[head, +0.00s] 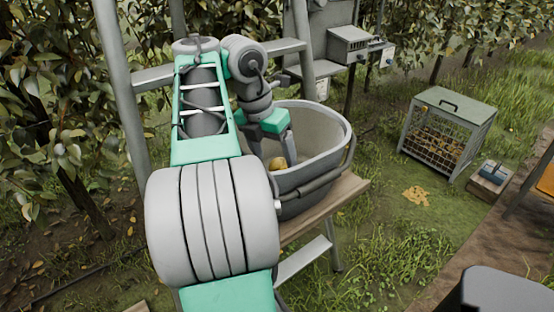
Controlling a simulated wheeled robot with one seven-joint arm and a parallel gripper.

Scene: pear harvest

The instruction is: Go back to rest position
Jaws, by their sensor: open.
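My gripper (270,145) is at the grey tub (325,140), with its fingers reaching down inside the rim. The jaws are open; the near wall of the tub and my own arm hide part of what is around them. A yellow-brown pear (278,163) shows in the tub just below the fingers, and I cannot tell whether they touch it. My arm stretches forward from the bottom of the view, bends at the top and comes down into the tub.
The tub stands on a wooden bench (352,187). Grey metal posts (122,90) and leafy trees (45,80) are close on the left and behind. A mesh-sided cage (447,130) and a small box (490,174) are at right. Open grass lies between.

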